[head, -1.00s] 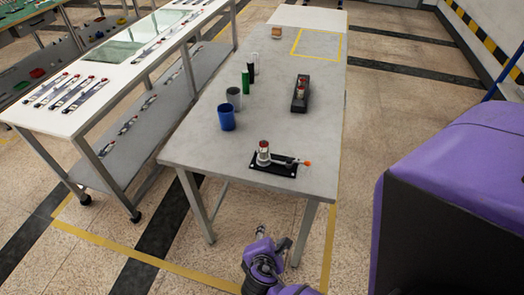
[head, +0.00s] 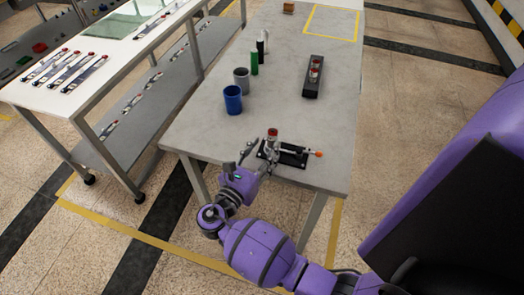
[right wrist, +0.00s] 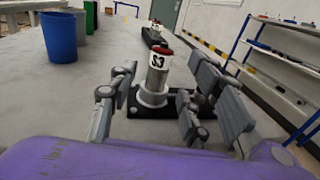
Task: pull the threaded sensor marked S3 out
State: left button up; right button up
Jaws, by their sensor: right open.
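The sensor marked S3 (right wrist: 157,72) is a silvery cylinder with a red cap and a white label band. It stands upright in a grey collar on a black base plate (right wrist: 182,104) and also shows in the head view (head: 272,139). The plate lies near the table's front edge and has a lever with an orange tip (head: 319,153). My right gripper (right wrist: 160,98) is open, its fingers to the left and right of the sensor in the wrist view; I cannot tell if they touch it. It also shows in the head view (head: 256,160). My left gripper is not in view.
A blue cup (head: 233,99), a grey cup (head: 242,80) and a green cylinder (head: 254,63) stand left on the grey table (head: 285,110). A black holder (head: 311,88) with red-capped parts lies farther back. A white bench (head: 105,85) stands to the left.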

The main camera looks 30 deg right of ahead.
aim_at(270, 140)
jog(key=x, duration=0.5)
jog(key=shift+w+d, duration=0.25)
jog(key=shift+d, duration=0.05)
jog(key=shift+c, duration=0.2)
grip_shut()
